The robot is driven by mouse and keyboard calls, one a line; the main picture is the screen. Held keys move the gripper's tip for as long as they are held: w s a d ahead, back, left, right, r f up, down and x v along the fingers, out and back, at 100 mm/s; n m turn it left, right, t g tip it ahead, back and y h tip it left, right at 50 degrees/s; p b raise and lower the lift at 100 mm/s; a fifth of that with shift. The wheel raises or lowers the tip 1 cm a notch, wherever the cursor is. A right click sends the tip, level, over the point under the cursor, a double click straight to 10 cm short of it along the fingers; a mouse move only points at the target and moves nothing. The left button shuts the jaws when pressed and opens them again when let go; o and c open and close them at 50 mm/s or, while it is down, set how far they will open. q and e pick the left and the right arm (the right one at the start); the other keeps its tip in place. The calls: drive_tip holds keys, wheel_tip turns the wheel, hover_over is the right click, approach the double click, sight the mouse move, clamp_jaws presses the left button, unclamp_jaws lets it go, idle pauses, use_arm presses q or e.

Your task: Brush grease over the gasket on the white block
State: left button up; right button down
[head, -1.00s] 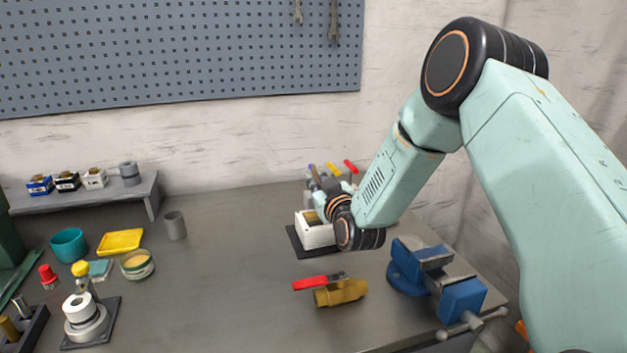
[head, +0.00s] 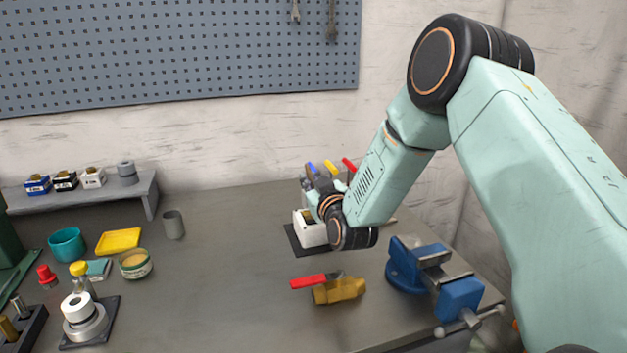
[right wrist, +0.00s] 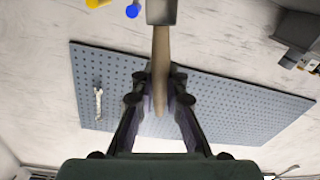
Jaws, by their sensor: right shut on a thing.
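My right gripper (right wrist: 160,88) is shut on a brown wooden-handled tool (right wrist: 161,55), seen in the right wrist view. A grey block-like part (right wrist: 161,11) is at the tool's end; whether it is the brush's ferrule I cannot tell. In the head view the right gripper (head: 322,186) is small, behind my wrist, beside the tool rack at the back right. An open tin (head: 135,264), apparently grease, stands below the shelf. My left gripper is out of view.
A white box (head: 309,232) on a dark mat, a red-handled brass valve (head: 339,290) and a blue vise (head: 437,279) are near my right arm. Blue (head: 38,184) and black (head: 66,181) blocks flank the white block's left. The middle of the bench is clear.

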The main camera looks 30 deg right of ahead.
drive_tip(key=shift+w+a, duration=0.15)
drive_tip(key=shift+a, duration=0.4)
drive_tip(key=shift+a, duration=0.1)
drive_tip(key=shift+w+a, duration=0.15)
drive_tip(key=shift+a, duration=0.45)
drive_tip(key=shift+a, duration=0.1)
drive_tip(key=shift+w+a, duration=0.15)
drive_tip(key=shift+a, duration=0.3)
drive_tip(key=shift+d, duration=0.1)
drive_tip(key=shift+d, duration=0.6)
